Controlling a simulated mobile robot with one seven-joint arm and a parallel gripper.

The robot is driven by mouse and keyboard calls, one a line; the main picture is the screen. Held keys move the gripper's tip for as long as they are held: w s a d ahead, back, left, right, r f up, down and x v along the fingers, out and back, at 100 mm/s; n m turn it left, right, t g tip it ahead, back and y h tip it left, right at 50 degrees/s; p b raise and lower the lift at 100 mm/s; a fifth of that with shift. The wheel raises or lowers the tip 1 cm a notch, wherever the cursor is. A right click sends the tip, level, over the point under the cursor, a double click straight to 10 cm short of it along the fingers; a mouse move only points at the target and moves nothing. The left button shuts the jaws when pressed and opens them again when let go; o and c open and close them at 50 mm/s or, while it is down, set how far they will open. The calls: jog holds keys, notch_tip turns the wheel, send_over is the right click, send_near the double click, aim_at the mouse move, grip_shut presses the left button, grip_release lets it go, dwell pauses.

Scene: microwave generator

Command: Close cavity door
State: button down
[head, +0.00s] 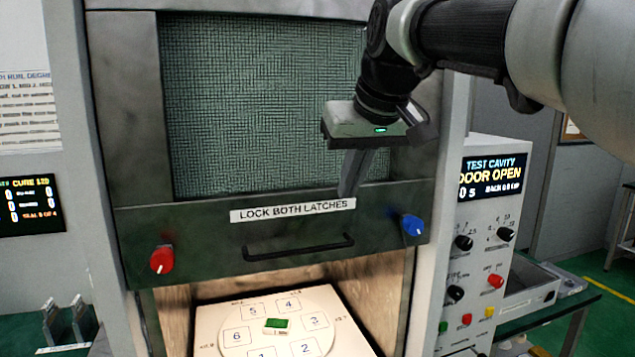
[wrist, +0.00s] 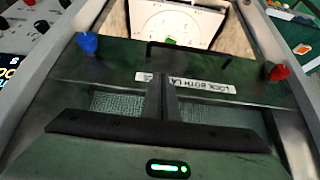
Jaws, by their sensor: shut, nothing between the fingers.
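The cavity door (head: 190,228) is a dark grey vertical panel with a mesh window (head: 250,110). It hangs raised, with the cavity open below its lower edge. A black bar handle (head: 298,247) runs along its lower part, under a "LOCK BOTH LATCHES" label (head: 293,210). A red latch knob (head: 162,259) is at the left and a blue one (head: 412,225) at the right. My gripper (head: 347,192) is shut and empty, its fingers pointing down in front of the door by the label's right end. In the wrist view the fingers (wrist: 162,80) overlap the label; contact is unclear.
Inside the lit cavity, a white turntable (head: 237,314) with numbered spots carries a small green-topped item (head: 277,323). A control panel (head: 480,240) at the right reads "DOOR OPEN". A bench with a tray (head: 535,300) stands farther right.

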jog(key=x, duration=0.6)
jog(key=shift+s+f, duration=0.15)
jog(key=shift+f, duration=0.9)
jog(key=shift+s+f, duration=0.15)
jog(key=shift+f, duration=0.9)
